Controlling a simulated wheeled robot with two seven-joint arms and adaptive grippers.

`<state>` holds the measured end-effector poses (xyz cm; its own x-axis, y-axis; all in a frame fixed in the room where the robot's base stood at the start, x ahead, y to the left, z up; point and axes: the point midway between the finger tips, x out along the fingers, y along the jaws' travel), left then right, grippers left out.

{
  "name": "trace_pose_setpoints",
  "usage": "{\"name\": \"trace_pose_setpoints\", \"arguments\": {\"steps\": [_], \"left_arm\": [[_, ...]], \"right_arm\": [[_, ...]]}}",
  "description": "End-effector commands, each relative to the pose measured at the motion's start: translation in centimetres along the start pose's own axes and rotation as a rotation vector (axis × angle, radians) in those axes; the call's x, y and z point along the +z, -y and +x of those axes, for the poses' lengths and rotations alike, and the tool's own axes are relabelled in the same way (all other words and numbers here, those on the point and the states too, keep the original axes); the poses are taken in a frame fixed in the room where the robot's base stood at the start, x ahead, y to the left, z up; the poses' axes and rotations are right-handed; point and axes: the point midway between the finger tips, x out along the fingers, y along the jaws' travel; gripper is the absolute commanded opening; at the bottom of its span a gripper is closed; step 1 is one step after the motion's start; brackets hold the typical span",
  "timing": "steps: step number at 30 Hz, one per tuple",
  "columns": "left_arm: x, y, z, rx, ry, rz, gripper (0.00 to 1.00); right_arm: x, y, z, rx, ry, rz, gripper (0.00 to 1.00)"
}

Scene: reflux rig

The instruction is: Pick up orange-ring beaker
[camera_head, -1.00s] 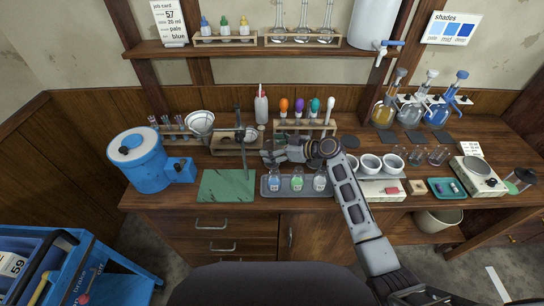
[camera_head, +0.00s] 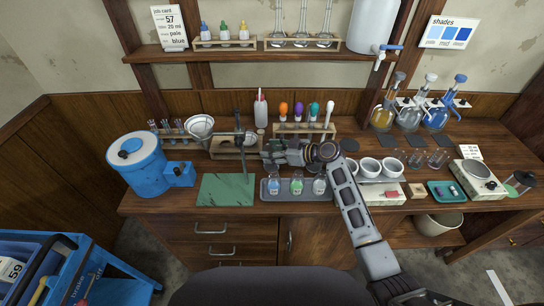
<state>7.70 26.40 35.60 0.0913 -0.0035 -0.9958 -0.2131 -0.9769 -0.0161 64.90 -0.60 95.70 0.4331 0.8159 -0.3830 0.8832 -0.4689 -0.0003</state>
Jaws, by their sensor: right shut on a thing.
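My right gripper (camera_head: 268,153) is over the middle of the bench, behind the tray of small bottles. Its fingers point left, beside the wooden stand with the upright rod. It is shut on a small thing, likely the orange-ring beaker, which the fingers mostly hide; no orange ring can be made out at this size. Two clear glass beakers stand on dark mats at the right, one (camera_head: 418,158) beside the other (camera_head: 438,158); their ring colours are too small to tell. My left gripper is not in view.
A grey tray (camera_head: 265,196) with several bottles lies in front of my gripper. A wooden stand (camera_head: 222,154) is at its left, and a rack of coloured-top droppers (camera_head: 290,128) behind it. White bowls (camera_head: 369,167) stand right of my forearm. The green mat (camera_head: 226,190) is bare.

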Motion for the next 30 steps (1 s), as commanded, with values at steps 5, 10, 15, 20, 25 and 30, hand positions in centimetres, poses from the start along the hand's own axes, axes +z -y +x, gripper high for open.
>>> {"name": "trace_pose_setpoints", "arguments": {"steps": [5, 10, 15, 20, 25, 30], "left_arm": [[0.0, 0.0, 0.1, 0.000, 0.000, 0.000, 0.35], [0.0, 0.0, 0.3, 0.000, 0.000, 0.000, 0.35], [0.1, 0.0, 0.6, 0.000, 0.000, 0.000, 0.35], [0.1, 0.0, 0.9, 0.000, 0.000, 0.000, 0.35], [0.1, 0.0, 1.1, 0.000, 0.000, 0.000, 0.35], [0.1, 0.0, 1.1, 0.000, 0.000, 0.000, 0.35]], "right_arm": [[-0.6, -0.1, -0.2, 0.001, -0.002, -0.002, 0.16], [-2.0, -0.1, -0.8, 0.001, -0.002, -0.004, 0.16], [-4.2, -0.1, -1.7, 0.001, -0.002, -0.006, 0.16], [-6.4, -0.1, -2.6, 0.001, -0.001, -0.005, 0.16], [-8.2, -0.1, -3.4, 0.000, -0.001, -0.003, 0.16], [-9.2, 0.0, -3.8, -0.001, -0.001, -0.002, 0.16]]}}
